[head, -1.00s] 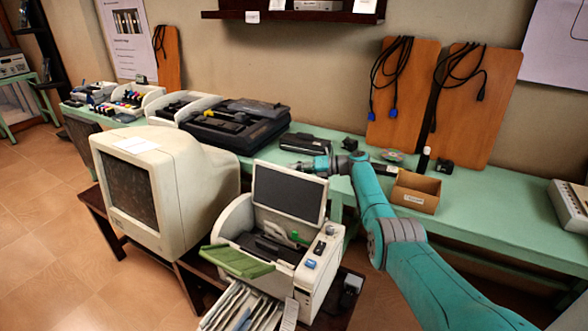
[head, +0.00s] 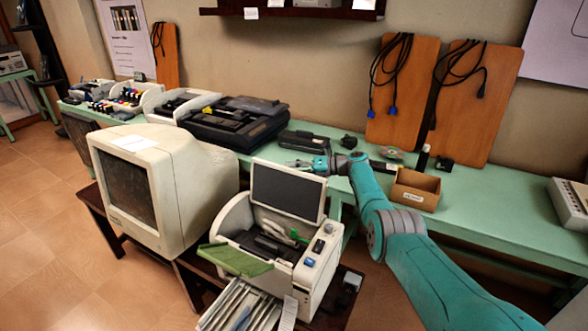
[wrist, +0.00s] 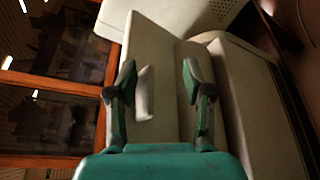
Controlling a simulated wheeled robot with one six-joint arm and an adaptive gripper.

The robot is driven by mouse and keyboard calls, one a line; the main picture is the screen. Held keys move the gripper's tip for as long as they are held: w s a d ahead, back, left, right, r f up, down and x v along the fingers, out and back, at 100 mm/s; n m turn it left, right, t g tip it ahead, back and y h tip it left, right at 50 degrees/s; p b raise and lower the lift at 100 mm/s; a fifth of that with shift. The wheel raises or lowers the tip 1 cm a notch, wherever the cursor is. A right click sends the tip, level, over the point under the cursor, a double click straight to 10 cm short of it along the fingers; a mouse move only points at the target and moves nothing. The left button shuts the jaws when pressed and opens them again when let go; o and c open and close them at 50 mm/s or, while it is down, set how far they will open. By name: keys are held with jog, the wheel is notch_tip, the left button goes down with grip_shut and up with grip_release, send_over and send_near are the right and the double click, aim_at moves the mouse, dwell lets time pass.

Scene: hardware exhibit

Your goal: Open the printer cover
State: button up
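The printer (head: 322,262) is a pale box on a low dark stand, with its cover (head: 288,190) raised upright and the dark inside showing. The cover has a pale frame around a dark panel. My gripper (head: 303,163) is just behind and above the cover's top edge. In the wrist view my gripper (wrist: 160,90) is open, its two fingers apart. A pale panel, apparently the cover (wrist: 165,45), lies beyond and between the fingers. Whether a finger touches it, I cannot tell.
A bulky old monitor (head: 190,185) stands left of the printer. The green bench (head: 480,215) behind holds a small cardboard box (head: 415,190) and a black open device (head: 235,125). A green tray (head: 235,260) and papers stick out at the printer's front.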

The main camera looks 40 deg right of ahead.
jog(key=shift+s+f, duration=0.25)
jog(key=shift+f, duration=0.3)
jog(key=r+v, duration=0.1)
jog(key=v, duration=1)
jog(key=shift+s+d, duration=0.15)
jog(key=shift+d, duration=0.2)
